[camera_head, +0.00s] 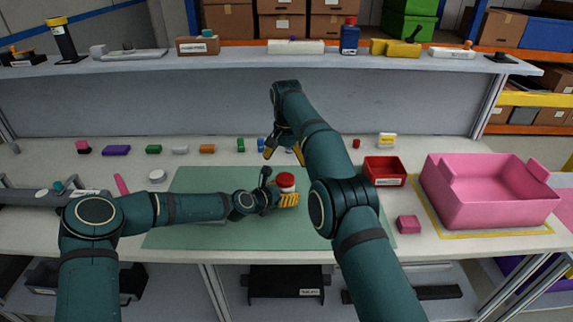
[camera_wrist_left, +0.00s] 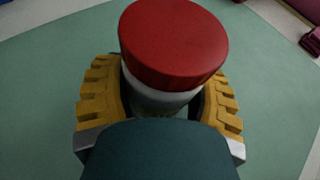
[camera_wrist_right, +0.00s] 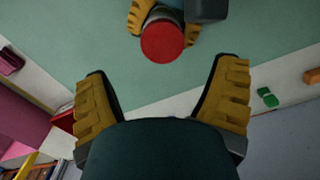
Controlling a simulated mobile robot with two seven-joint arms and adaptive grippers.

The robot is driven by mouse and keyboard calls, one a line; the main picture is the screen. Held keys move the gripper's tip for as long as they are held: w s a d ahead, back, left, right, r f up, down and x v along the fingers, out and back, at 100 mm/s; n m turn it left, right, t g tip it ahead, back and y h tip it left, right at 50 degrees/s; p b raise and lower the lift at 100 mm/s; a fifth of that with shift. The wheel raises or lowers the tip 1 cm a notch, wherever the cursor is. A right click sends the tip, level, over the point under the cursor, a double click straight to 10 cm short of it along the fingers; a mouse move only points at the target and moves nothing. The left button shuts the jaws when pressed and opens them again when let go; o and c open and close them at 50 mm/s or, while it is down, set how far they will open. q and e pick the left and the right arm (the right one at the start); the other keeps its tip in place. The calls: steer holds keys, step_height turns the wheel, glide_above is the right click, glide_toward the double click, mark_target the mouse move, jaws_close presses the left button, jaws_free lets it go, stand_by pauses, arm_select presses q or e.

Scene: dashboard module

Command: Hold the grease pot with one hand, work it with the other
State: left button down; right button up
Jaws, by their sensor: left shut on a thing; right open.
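The grease pot (camera_head: 286,183) is a small white pot with a red lid. My left gripper (camera_head: 284,197) is shut around its white body, above the green mat (camera_head: 190,236). In the left wrist view the red lid (camera_wrist_left: 174,44) stands clear above the yellow fingers, and the pot is slightly tilted. My right gripper (camera_head: 283,152) is open and empty, behind the pot and apart from it. In the right wrist view the red lid (camera_wrist_right: 162,41) shows beyond the spread fingers, held in the left gripper. Whether the pot touches the mat is hidden.
A red bin (camera_head: 385,171) and a large pink crate (camera_head: 490,195) stand to the right, with a pink block (camera_head: 408,224) near them. Several small coloured parts line the table behind the mat. A shelf (camera_head: 250,60) with tools runs above. The mat's left part is clear.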

mark_target(285, 178)
steer(key=shift+s+a+r+m, duration=0.1)
steer(key=shift+a+r+m, duration=0.05)
steer(key=shift+r+m, duration=0.15)
steer(key=shift+f, duration=3.95)
steer(key=c, duration=1.3)
steer(key=shift+n, duration=1)
steer(key=shift+r, duration=0.25)
steer(key=shift+r, duration=0.85)
steer(key=shift+r, duration=0.1)
